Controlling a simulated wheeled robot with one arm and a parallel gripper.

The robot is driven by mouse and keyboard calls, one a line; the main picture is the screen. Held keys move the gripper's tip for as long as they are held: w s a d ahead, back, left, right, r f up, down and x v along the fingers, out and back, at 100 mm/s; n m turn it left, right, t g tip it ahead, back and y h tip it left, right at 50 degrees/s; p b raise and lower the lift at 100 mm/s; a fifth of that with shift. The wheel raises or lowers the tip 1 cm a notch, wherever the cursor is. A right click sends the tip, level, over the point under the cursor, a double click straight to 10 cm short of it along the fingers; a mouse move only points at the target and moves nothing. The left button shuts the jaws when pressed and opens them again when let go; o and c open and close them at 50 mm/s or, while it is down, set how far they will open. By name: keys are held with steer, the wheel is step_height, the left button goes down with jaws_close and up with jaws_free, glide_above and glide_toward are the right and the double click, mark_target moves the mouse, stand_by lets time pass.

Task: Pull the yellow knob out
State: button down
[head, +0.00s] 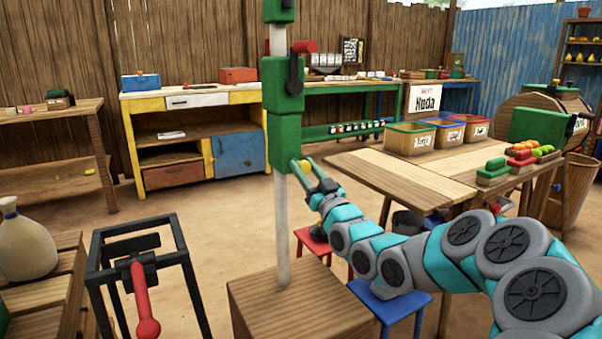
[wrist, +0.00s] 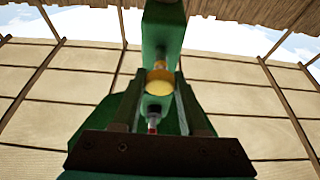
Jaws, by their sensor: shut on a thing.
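The yellow knob (wrist: 158,87) sits on the side of a green block (head: 285,140) on a pale upright post (head: 284,230). In the head view the knob (head: 305,166) shows at the block's lower right edge. My gripper (wrist: 159,92) is shut on the yellow knob, with one dark finger on each side of it in the wrist view. My gripper (head: 312,176) reaches the block from the right in the head view. I cannot tell how far the knob stands out from the block.
The post stands on a wooden box (head: 300,305). A red-tipped dark lever (head: 303,47) is higher on the post. A black frame with a red handle (head: 145,300) stands at left.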

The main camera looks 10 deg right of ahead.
steer(key=shift+c, duration=2.3)
jaws_free()
steer(key=shift+s, duration=0.1)
steer(key=b+v, duration=0.1)
steer(key=v, duration=0.6)
steer(key=shift+s, duration=0.4)
steer(key=shift+d+f, duration=0.1)
steer(key=shift+d, duration=0.05)
